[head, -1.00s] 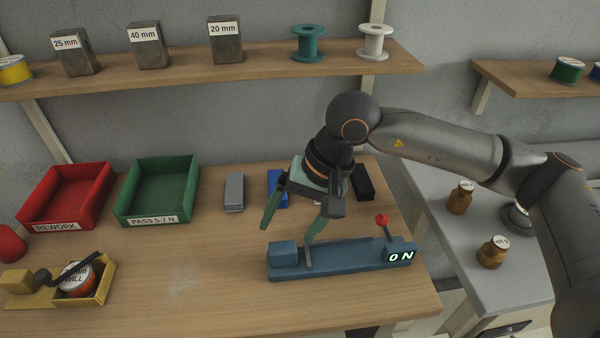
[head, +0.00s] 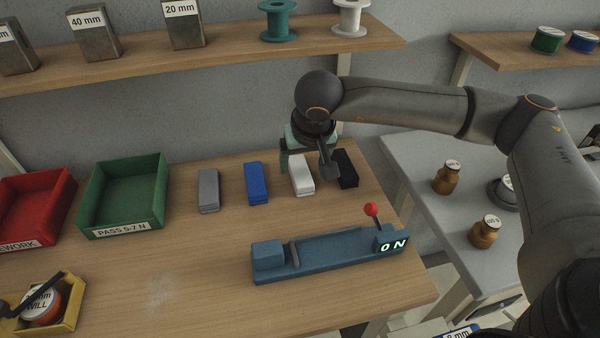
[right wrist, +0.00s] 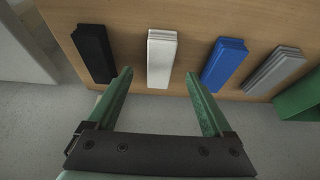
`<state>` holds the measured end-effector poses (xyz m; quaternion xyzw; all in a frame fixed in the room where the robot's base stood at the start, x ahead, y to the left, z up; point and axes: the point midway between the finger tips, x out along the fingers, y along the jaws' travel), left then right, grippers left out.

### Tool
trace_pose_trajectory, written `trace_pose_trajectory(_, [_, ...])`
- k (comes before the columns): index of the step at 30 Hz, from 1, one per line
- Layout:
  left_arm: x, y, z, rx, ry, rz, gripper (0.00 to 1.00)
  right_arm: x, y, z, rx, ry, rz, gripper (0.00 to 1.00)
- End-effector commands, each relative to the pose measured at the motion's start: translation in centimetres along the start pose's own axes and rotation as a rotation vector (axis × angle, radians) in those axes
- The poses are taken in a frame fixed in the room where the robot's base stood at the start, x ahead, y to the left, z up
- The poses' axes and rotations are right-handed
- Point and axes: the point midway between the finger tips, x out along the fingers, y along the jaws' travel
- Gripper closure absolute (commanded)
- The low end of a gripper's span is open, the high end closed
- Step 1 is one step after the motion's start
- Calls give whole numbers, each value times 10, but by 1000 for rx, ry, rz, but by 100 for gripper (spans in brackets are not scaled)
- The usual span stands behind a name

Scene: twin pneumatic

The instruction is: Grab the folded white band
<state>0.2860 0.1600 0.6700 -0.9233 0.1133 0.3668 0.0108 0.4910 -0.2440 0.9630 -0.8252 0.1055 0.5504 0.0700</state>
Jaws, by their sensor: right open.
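The folded white band (head: 302,176) lies on the wooden table between the blue and black bands. In the right wrist view the white band (right wrist: 161,58) shows beyond the fingertips, roughly between their lines, and nothing touches it. My right gripper (head: 304,164) is over the back of the table by the white band, partly covering its far end in the head view. Its green fingers are apart and empty; the right wrist view shows the same gripper (right wrist: 158,78) open.
A blue band (head: 257,183) and a black band (head: 346,168) flank the white one; a grey band (head: 208,190) lies farther left. A blue fixture (head: 330,253) with a red-knobbed lever stands in front. Green tray (head: 125,197) and red tray (head: 38,205) stand left. A shelf (head: 200,55) runs above.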

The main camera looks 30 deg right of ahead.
Motion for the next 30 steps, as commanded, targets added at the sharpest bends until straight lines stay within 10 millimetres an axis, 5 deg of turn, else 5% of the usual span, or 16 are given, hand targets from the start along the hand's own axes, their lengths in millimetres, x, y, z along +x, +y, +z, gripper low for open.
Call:
trace_pose_trajectory(9, [-3, -6, -2, 0, 3, -13, 50, 42, 0, -3, 0, -2, 1, 15])
trace_pose_trajectory(17, [-2, -6, -3, 0, 4, -13, 50, 45, 0, -3, 0, -1, -1, 15])
trace_pose_trajectory(30, [-2, -4, -4, 0, 7, -9, 50, 45, 0, -3, 0, -1, -1, 63])
